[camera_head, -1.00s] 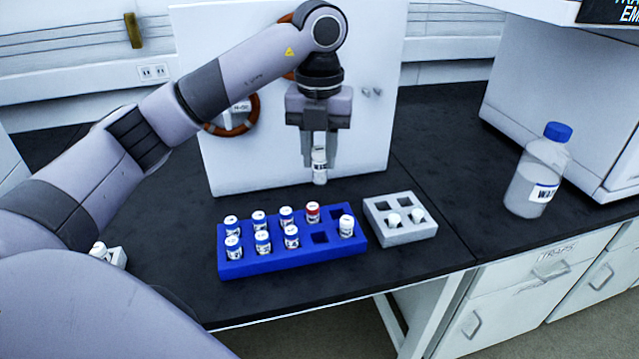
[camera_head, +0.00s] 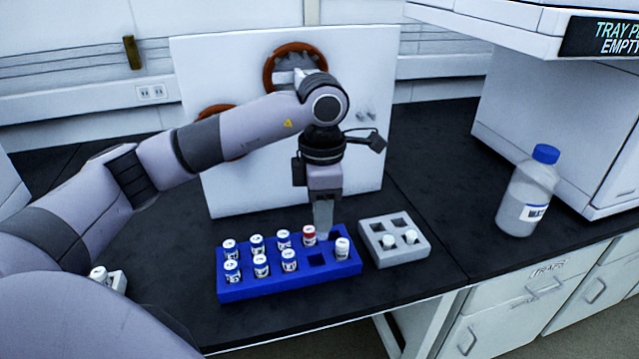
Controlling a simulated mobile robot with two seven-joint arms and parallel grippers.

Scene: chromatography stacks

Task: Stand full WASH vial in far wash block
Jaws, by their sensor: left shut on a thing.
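My left gripper (camera_head: 323,226) points down at the back right corner of the blue rack (camera_head: 290,284), over the area of its last back socket. It is shut on a vial, which its fingers hide now; whether the vial is inside the socket I cannot tell. A white-capped vial (camera_head: 342,248) stands upright in the front right socket of that rack. The grey block (camera_head: 398,255) is to the right, with two white-capped vials (camera_head: 411,237) in its front sockets and two empty back sockets. My right gripper is not in view.
Several blue-capped vials (camera_head: 261,266) and one red-capped vial (camera_head: 309,235) stand in the blue rack, close to my fingers. A small white block (camera_head: 117,282) with a vial is at the left. A blue-capped bottle (camera_head: 527,195) stands at right. A white panel (camera_head: 240,180) rises behind.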

